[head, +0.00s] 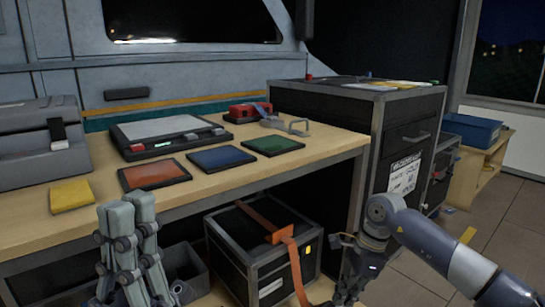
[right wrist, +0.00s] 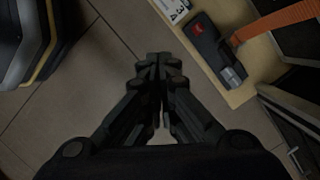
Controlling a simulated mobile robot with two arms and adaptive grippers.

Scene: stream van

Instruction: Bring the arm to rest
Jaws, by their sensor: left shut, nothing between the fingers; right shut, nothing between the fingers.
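My left gripper (head: 130,212) stands upright at the lower left in the head view, in front of the workbench's front edge. Its grey fingers are together with nothing between them. My right arm (head: 430,245) comes in from the lower right in the head view and bends down at its grey joint. My right gripper (right wrist: 160,62) shows in the right wrist view with its dark fingers shut and empty over the tiled floor. In the head view its fingers are hard to make out near the bottom edge.
The wooden workbench (head: 285,183) carries orange (head: 154,174), blue (head: 221,158) and green (head: 273,145) pads and a yellow one (head: 71,195). A black case (head: 262,250) with an orange strap stands below. A dark cabinet (head: 405,135) stands right; tiled floor (head: 500,225) is open beyond.

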